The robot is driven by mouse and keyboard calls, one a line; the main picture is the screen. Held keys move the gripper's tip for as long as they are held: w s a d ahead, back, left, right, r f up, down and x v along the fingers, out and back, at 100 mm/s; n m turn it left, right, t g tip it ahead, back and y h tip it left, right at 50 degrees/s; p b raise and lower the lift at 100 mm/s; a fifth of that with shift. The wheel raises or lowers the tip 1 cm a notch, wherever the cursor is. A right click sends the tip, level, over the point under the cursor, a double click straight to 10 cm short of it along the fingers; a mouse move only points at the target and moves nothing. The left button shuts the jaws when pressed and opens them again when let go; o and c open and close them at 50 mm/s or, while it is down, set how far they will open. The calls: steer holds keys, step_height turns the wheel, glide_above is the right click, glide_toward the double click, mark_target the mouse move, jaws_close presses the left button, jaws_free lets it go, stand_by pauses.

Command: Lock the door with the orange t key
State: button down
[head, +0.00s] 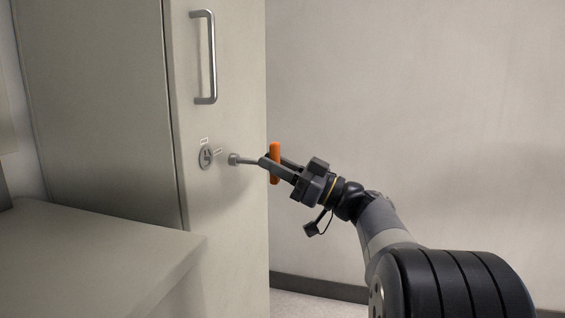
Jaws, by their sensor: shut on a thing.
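The door (230,215) is a pale cabinet door with a metal bar handle (208,57) near its top. Its round lock (206,157) sits below the handle, with small labels above and to its right. My gripper (268,164) is shut on the orange T key (275,150), holding it by the upright orange crossbar. The key's grey shaft points left, and its socket end (234,159) is a little to the right of the lock, apart from it in the picture. The depth gap between the key and the door is hard to judge.
A pale table or counter (95,250) fills the lower left in front of the cabinet. A plain wall (430,90) with a dark baseboard (320,288) lies behind my arm on the right. The space around my gripper looks clear.

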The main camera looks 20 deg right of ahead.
mark_target(249, 162)
steer(key=shift+w+a+p, duration=0.4)
steer(key=shift+w+a, duration=0.05)
steer(key=shift+a, duration=0.2)
steer(key=shift+w+a+p, duration=0.4)
steer(key=shift+w+a, duration=0.05)
steer(key=shift+a, duration=0.15)
steer(key=shift+w+a+b, duration=0.2)
steer(key=shift+a+b, duration=0.1)
steer(key=shift+b, duration=0.85)
steer(key=shift+w+a+f, duration=0.1)
steer(key=shift+a, duration=0.05)
stand_by(0.4)
steer(key=shift+w+a+b, duration=0.2)
steer(key=shift+a+b, duration=0.05)
steer(key=shift+b, duration=0.3)
steer(key=shift+w+a+b, duration=0.25)
steer(key=shift+a+b, duration=0.1)
steer(key=shift+b, duration=0.1)
